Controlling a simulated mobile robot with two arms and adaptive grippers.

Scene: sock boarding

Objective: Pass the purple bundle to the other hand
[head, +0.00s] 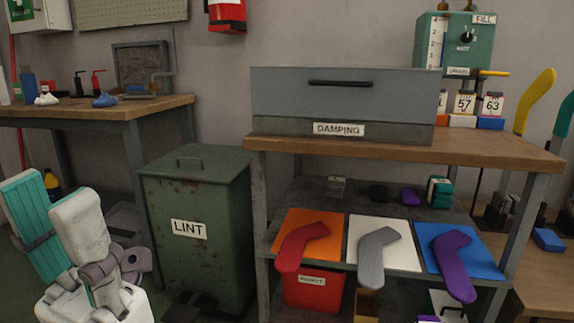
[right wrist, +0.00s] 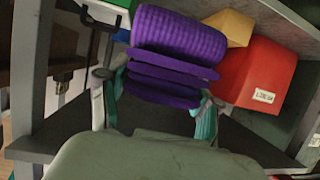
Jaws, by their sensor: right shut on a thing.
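The purple bundle (right wrist: 178,40), a ribbed roll with folded flat layers below it, is in my right gripper (right wrist: 160,95). Teal-padded fingers are on either side of the layers in the right wrist view. In the head view only a purple sliver (head: 428,319) shows at the bottom edge, probably the same bundle; the right gripper is mostly out of that view. My left gripper (head: 52,200) is at the lower left of the head view, fingers pointing up, a teal pad and a white finger back apart. It is open and empty, well away from the bundle.
A green LINT bin (head: 195,225) stands right of my left gripper. The wooden workbench (head: 400,148) has a lower shelf with red, grey and purple socks on coloured mats. A red bin (head: 313,292) is below; it also shows in the right wrist view (right wrist: 262,72) beside the bundle.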

